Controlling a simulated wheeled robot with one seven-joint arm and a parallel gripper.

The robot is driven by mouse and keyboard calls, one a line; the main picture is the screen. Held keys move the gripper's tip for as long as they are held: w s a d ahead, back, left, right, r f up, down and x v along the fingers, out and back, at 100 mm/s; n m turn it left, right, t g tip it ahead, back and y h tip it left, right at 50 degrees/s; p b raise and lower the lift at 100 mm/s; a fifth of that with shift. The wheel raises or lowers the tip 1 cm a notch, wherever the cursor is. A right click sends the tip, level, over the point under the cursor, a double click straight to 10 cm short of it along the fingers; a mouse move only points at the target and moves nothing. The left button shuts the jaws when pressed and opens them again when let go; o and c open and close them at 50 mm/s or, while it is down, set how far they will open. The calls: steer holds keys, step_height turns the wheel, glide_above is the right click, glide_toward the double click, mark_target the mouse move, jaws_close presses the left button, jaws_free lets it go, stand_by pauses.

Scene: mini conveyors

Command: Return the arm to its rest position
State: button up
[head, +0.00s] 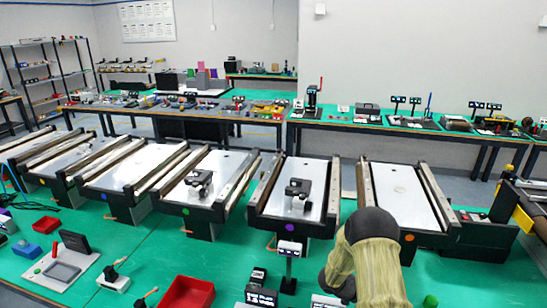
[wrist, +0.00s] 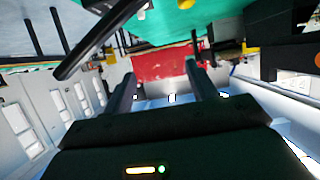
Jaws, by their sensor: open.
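My arm (head: 372,262), with a black joint and a tan sleeve, rises at the bottom of the head view, right of the middle. It stands in front of the conveyor with the orange dot. My gripper (wrist: 163,80) shows in the wrist view with its two dark fingers apart and nothing between them. Its fingertips cannot be made out in the head view. The wrist view looks tilted or upside down, with a green table surface (wrist: 190,22) along its top and a red patch beyond the fingers.
Several mini conveyors stand in a row on the green table (head: 140,250). Black devices sit on the conveyor with the green dot (head: 210,165) and the one with the purple dot (head: 318,205). A red bin (head: 188,293) and a small sign post (head: 289,262) stand left of my arm.

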steer(key=shift+r, duration=0.1)
steer(key=shift+w+r+t, duration=0.15)
steer(key=shift+w+t, duration=0.25)
steer(key=shift+t, duration=0.2)
steer(key=w+a+r+n+t+y+b, duration=0.3)
steer(key=w+a+r+n+t, duration=0.15)
steer(key=w+t, duration=0.3)
steer(key=a+r+n+t+y+b, duration=0.2)
steer(key=a+r+n+t+y, duration=0.1)
steer(key=a+n+y, duration=0.3)
steer(key=s+a+n+g+y+b, duration=0.25)
steer(key=s+a+n, duration=0.25)
steer(key=s+a, duration=0.3)
steer(key=s+n+g+y+b, duration=0.1)
steer(key=s+n+g, duration=0.2)
steer(key=s, duration=1.2)
steer(key=shift+s+a+f+n, duration=0.3)
steer(key=shift+a+n, duration=0.15)
steer(key=shift+n, duration=0.6)
steer(key=shift+y, duration=0.25)
